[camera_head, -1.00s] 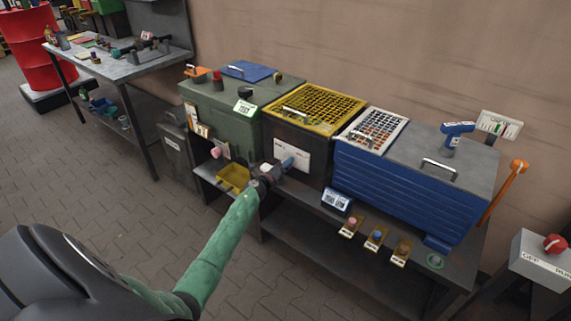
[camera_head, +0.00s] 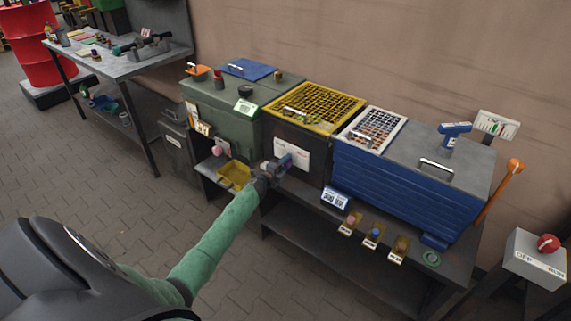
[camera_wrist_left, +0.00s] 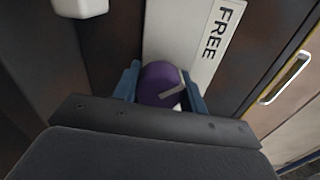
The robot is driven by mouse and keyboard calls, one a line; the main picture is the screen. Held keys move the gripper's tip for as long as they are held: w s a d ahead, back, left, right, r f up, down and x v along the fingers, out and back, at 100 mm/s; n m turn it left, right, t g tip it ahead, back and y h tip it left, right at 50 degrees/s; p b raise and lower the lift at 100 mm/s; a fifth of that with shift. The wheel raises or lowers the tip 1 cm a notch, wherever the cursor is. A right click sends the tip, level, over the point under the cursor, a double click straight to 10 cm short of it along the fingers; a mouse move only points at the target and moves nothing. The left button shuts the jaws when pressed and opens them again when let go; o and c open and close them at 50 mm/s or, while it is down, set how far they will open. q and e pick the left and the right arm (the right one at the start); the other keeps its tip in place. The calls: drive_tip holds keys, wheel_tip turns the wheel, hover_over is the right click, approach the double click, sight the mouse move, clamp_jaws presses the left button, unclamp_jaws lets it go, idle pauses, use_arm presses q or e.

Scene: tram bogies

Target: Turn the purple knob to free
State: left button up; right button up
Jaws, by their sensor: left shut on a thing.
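In the left wrist view the purple knob (camera_wrist_left: 156,78) sits between the two blue fingers of my left gripper (camera_wrist_left: 163,88), which is shut on it. A light grey pointer on the knob slants up to the right. A white plate (camera_wrist_left: 180,32) behind it carries the word FREE, up and right of the knob. In the head view my left gripper (camera_head: 284,164) is at the front of the dark box with the yellow grid top, just below its white plate (camera_head: 293,153). The knob is hidden there. My right gripper is in neither view.
The yellow-topped box (camera_head: 318,108) stands between a green cabinet (camera_head: 222,112) and a blue ribbed chest (camera_head: 395,185) on the bench. A yellow tray (camera_head: 234,174) is left of my gripper. Small coloured knobs (camera_head: 372,236) line the bench front.

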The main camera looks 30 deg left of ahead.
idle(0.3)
use_arm(q)
drive_tip(key=o, duration=1)
drive_tip(key=shift+a, duration=0.1)
drive_tip(key=shift+s, duration=0.15)
drive_tip(key=shift+s+f, duration=0.1)
drive_tip(key=shift+s, duration=0.15)
drive_tip(key=s, duration=0.2)
drive_tip(key=s+b, duration=0.1)
drive_tip(key=s, duration=0.4)
drive_tip(key=shift+a+b, duration=0.25)
drive_tip(key=shift+b, duration=0.05)
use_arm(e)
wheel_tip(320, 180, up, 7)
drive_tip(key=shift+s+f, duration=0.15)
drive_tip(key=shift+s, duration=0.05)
